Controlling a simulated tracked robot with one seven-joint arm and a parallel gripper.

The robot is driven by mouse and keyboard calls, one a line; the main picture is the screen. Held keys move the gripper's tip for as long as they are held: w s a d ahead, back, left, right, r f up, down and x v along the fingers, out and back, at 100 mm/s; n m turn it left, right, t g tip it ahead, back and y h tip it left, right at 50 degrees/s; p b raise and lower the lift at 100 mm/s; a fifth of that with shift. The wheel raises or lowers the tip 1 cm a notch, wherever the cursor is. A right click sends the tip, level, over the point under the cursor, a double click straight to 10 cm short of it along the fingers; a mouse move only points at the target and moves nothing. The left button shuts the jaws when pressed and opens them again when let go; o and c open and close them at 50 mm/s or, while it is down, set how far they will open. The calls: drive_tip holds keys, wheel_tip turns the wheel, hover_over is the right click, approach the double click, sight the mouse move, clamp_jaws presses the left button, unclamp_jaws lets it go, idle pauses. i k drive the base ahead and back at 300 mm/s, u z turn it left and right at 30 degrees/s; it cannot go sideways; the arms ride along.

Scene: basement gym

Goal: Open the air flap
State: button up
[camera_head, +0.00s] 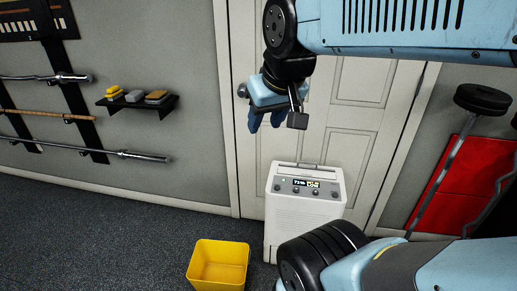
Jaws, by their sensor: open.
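A white dehumidifier-like unit (308,222) stands on the floor in front of the door. It has a dark control strip with a small lit display on its upper front. A thin, narrow flap or slot (297,165) shows at its top edge; I cannot tell its exact angle. My gripper (265,122) hangs above and to the left of the unit, in front of the door, with its dark blue fingers apart and pointing down. It touches nothing that I can see. My arm covers the unit's lower right part.
A yellow bin (218,264) stands on the floor to the left of the unit. A white panelled door (355,135) is behind it. Barbells (90,152) and a small shelf (137,104) are on the left wall. A red mat (455,185) is at right. The left floor is clear.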

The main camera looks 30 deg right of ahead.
sight(281, 170)
drive_tip(key=z, duration=1.15)
drive_tip(key=i, duration=0.1)
drive_tip(key=u, duration=2.25)
drive_tip(key=k, duration=0.6)
drive_tip(key=z, duration=1.75)
drive_tip(key=i, duration=0.5)
